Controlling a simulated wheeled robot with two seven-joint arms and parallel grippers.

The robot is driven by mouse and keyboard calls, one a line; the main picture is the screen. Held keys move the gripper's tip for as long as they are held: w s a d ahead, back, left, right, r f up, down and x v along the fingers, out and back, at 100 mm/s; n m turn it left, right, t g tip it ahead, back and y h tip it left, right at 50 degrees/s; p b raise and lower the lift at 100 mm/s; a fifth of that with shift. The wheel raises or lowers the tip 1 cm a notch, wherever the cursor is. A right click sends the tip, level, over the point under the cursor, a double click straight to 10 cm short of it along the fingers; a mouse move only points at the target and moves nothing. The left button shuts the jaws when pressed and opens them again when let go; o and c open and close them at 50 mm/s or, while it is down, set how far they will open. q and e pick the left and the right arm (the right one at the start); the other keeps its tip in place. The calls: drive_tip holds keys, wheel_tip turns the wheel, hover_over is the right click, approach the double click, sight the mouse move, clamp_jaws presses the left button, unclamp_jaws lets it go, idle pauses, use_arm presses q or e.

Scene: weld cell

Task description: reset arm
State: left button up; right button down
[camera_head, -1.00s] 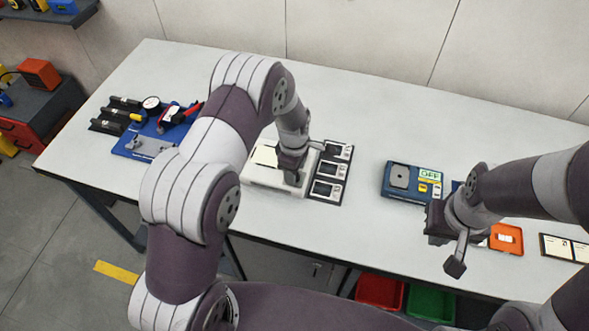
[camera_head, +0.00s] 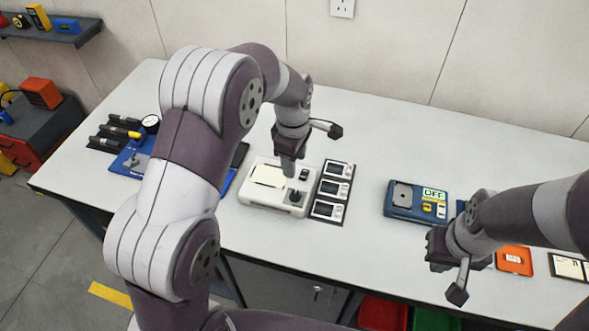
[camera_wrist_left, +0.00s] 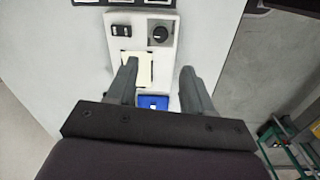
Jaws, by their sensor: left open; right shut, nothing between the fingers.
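My left gripper (camera_head: 290,160) is raised above the back part of a white box with a black knob (camera_head: 262,201) on the table. In the left wrist view my left gripper (camera_wrist_left: 157,80) has its two fingers apart with nothing held between them. The white box (camera_wrist_left: 168,22) lies below them, with its knob, a black switch and a pale yellow panel showing. My right gripper (camera_head: 458,268) is shut and empty, near the front edge of the table at the right.
Black modules with small screens (camera_head: 329,192) stand right of the white box. A blue device reading OFF (camera_head: 414,214) and an orange item (camera_head: 514,260) lie near the right arm. A blue fixture (camera_head: 131,160) is at the left. The back of the table (camera_head: 380,130) is clear.

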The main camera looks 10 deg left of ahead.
idle(0.4)
use_arm(q)
drive_tip(key=s+a+r+m, duration=0.1)
drive_tip(key=s+a+m, duration=0.1)
drive_tip(key=s+m, duration=0.6)
drive_tip(key=s+a+r+m+t, duration=0.1)
drive_tip(key=s+a+m, duration=0.1)
drive_tip(key=s+m, duration=0.6)
drive_tip(key=s, duration=0.2)
drive_tip(key=shift+s, duration=0.35)
drive_tip(key=shift+s+a, duration=0.1)
drive_tip(key=shift+s, duration=0.05)
